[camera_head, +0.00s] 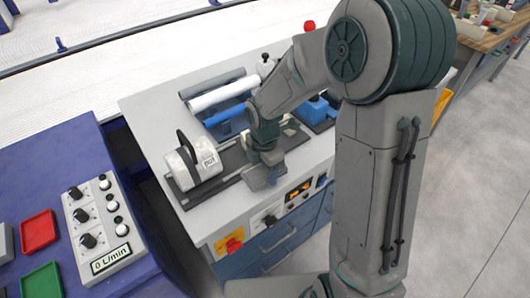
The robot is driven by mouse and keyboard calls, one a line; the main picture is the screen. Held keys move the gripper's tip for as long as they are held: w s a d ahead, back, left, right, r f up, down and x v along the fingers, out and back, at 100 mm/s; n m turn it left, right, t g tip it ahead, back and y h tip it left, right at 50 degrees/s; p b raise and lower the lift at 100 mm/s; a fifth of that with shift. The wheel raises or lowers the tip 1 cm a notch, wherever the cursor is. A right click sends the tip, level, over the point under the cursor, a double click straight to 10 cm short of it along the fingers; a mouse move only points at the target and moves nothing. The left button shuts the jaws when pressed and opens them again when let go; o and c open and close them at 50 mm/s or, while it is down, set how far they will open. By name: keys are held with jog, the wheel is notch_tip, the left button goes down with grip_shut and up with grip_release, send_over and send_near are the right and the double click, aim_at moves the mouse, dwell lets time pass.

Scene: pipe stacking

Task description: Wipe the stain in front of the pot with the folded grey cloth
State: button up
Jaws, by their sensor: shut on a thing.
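The white pot (205,160), marked "pot" and with a black loop on its left side, sits on a dark plate at the left of the grey worktop. My gripper (265,170) points down just right of the pot, low over the front part of the worktop and apart from the pot. It is shut on a grey thing, seemingly the folded grey cloth (260,181), which lies at or close to the surface; whether it touches cannot be told. I cannot make out the stain.
Grey, white and blue rolls (218,95) lie behind the pot. A blue block (315,107) is at the worktop's right. Front controls include a lit display (298,190). At left, a blue bench bears a "0 L/min" panel (100,225), a red tray (38,231) and a green tray (42,281).

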jog(key=shift+r+p, duration=1.65)
jog(key=shift+r, duration=0.5)
